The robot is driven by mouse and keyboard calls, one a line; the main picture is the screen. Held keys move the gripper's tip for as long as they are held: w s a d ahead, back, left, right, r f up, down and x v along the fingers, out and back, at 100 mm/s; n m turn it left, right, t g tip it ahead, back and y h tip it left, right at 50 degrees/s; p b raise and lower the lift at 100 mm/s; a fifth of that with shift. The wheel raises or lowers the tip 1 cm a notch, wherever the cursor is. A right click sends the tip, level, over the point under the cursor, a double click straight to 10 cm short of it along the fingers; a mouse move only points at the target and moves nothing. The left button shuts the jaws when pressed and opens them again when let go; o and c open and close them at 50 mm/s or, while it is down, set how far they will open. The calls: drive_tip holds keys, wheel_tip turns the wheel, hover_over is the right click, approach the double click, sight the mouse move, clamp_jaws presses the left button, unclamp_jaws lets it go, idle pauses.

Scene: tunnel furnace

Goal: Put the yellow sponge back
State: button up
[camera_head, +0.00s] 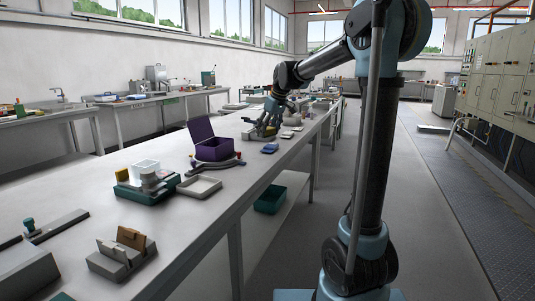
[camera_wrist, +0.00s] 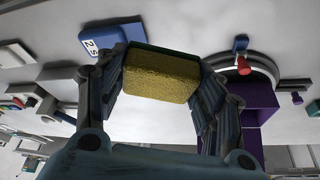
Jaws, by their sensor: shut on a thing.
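A yellow sponge (camera_wrist: 160,82) with a dark green edge sits between the two fingers of my gripper (camera_wrist: 162,72) in the wrist view. The gripper is shut on its sides, and the table surface shows behind it. In the head view, my gripper (camera_head: 264,128) hangs over the far part of the long table, beyond the purple box. The sponge cannot be made out there.
An open purple box (camera_head: 214,149) stands mid-table, also right in the wrist view (camera_wrist: 256,108). A blue block (camera_head: 270,148) lies near my gripper. Nearer are a white tray (camera_head: 199,186), a green tray (camera_head: 146,193) and a grey holder (camera_head: 121,260). A green bin (camera_head: 270,199) sits lower.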

drive_tip(key=shift+f, duration=3.8)
drive_tip(key=shift+f, duration=0.55)
drive_tip(key=o, duration=1.2)
drive_tip(key=shift+r, duration=0.1)
